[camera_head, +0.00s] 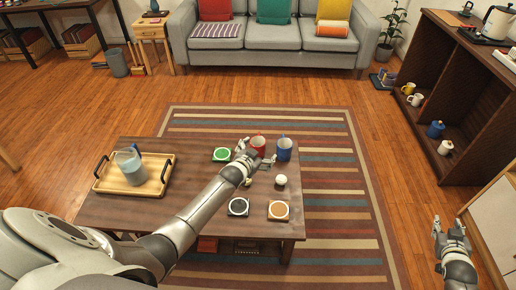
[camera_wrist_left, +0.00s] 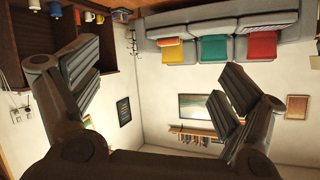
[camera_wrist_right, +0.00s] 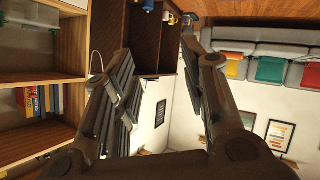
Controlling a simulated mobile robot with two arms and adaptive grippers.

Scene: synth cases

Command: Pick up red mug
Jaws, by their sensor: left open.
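The red mug (camera_head: 258,142) stands on the far side of the low brown table, just left of a blue mug (camera_head: 284,150). My left gripper (camera_head: 257,160) is open and lies in front of the red mug in the head view, hiding its lower part. I cannot tell whether they touch. The left wrist view shows its two fingers (camera_wrist_left: 155,90) spread with nothing between them, and no red mug. My right gripper (camera_head: 452,230) is far to the right of the table, beside a cabinet. Its fingers (camera_wrist_right: 158,75) are apart and empty in the right wrist view.
A wooden tray (camera_head: 112,187) with a pitcher (camera_head: 130,166) sits at the table's left. A green coaster (camera_head: 222,155), a dark coaster (camera_head: 238,207), an orange coaster (camera_head: 278,211) and a small pale object (camera_head: 281,180) lie near my left arm. Shelving (camera_head: 445,85) stands right.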

